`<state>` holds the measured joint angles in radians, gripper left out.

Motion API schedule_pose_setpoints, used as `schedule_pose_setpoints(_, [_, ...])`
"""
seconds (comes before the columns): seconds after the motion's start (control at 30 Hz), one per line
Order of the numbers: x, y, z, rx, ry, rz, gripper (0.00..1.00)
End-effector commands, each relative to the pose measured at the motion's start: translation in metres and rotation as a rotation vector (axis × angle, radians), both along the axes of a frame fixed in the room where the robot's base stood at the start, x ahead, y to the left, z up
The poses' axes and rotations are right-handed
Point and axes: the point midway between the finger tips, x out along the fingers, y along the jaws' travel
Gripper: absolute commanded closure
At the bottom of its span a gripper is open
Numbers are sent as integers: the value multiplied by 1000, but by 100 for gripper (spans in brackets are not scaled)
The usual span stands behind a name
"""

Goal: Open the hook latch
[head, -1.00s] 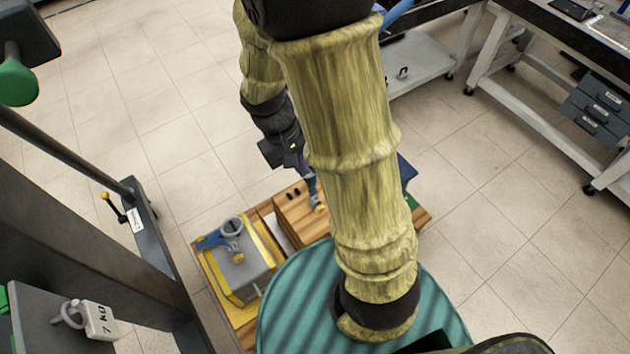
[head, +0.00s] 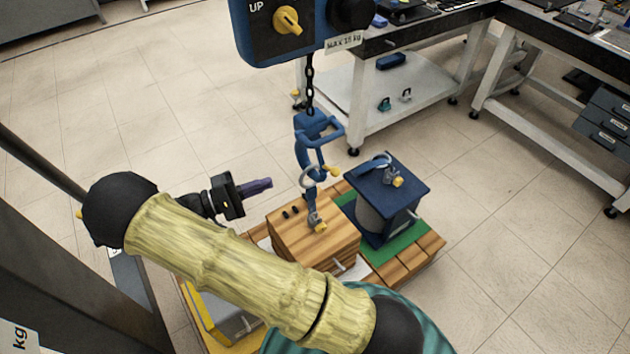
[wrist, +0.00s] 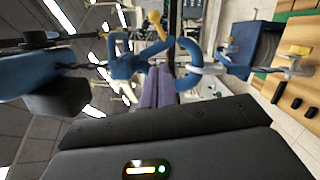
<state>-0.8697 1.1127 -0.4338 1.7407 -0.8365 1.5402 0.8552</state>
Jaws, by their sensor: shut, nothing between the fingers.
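The blue hook (head: 308,150) hangs on a chain above the wooden box. A lever with a yellow tip (head: 331,170), apparently its latch, sticks out to the right; the yellow tip also shows in the wrist view (wrist: 155,20). A grey ring (head: 312,177) on a lifting eye sits at the hook's lower end. In the wrist view the blue hook curve (wrist: 188,52) and the ring (wrist: 206,69) overlap. My gripper (head: 270,184) has purple fingers, shut and empty, pointing right. It is left of the hook, with a visible gap. I cannot tell whether the latch is open.
The wooden box (head: 300,245) stands on a pallet (head: 425,255). A blue-topped load (head: 385,190) stands to its right on green; a grey load (head: 230,318) on yellow is partly hidden by my arm. The blue hoist control (head: 300,30) hangs above. Floor left is clear.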

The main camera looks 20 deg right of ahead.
Motion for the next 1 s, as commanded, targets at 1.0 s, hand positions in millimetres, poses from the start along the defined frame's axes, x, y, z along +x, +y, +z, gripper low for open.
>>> schedule_pose_setpoints(1.0, [-10, -110, 9, 5, 8, -7, 100])
